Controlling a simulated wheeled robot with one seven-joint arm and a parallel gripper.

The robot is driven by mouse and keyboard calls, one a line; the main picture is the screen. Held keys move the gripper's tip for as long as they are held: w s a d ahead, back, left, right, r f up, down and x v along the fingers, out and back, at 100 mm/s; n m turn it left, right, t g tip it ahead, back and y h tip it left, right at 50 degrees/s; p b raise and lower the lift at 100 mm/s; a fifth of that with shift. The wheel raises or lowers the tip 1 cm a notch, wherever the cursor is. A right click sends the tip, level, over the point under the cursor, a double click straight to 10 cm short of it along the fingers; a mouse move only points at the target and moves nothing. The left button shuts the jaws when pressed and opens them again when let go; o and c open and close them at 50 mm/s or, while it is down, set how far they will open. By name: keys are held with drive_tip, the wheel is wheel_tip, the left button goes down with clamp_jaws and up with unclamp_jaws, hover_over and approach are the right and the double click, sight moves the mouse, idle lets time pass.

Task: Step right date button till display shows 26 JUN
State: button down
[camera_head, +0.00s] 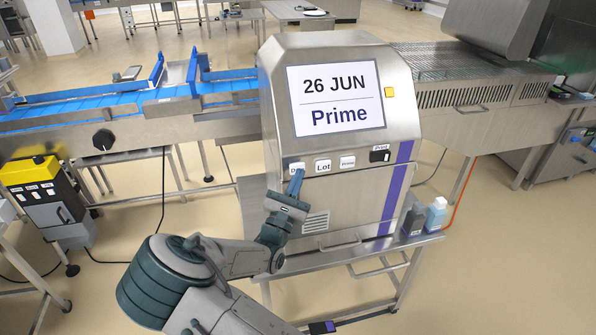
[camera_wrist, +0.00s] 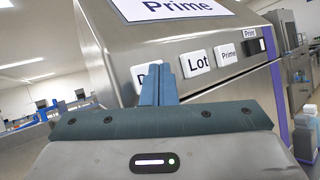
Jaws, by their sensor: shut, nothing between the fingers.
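The display (camera_head: 337,98) on the steel machine reads "26 JUN" with "Prime" below it. Under it sit three white buttons in a row. The leftmost, the date button (camera_head: 297,167), is partly hidden by my gripper, with only the start of its label showing. My gripper (camera_head: 296,178) is shut with nothing in it, its blue fingertips at the date button's lower part. In the wrist view the fingers (camera_wrist: 158,80) overlap the right side of the date button (camera_wrist: 146,76). I cannot tell whether they touch it.
The Lot button (camera_head: 323,167) and Prime button (camera_head: 348,162) are close on the right, then a black Print switch (camera_head: 380,156). A blue conveyor (camera_head: 110,105) runs left. Two bottles (camera_head: 436,213) stand at the machine's lower right.

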idle(0.3)
drive_tip(key=shift+s+d+p, duration=0.25)
drive_tip(key=shift+s+p, duration=0.15)
drive_tip(key=shift+s, duration=0.45)
drive_tip(key=shift+s+d+p, duration=0.25)
drive_tip(key=shift+s, duration=0.55)
drive_tip(key=shift+s+d+p, duration=0.2)
drive_tip(key=shift+s+p, duration=0.05)
drive_tip(key=shift+s, duration=0.6)
drive_tip(key=shift+s+d+p, duration=0.25)
drive_tip(key=shift+s, duration=0.55)
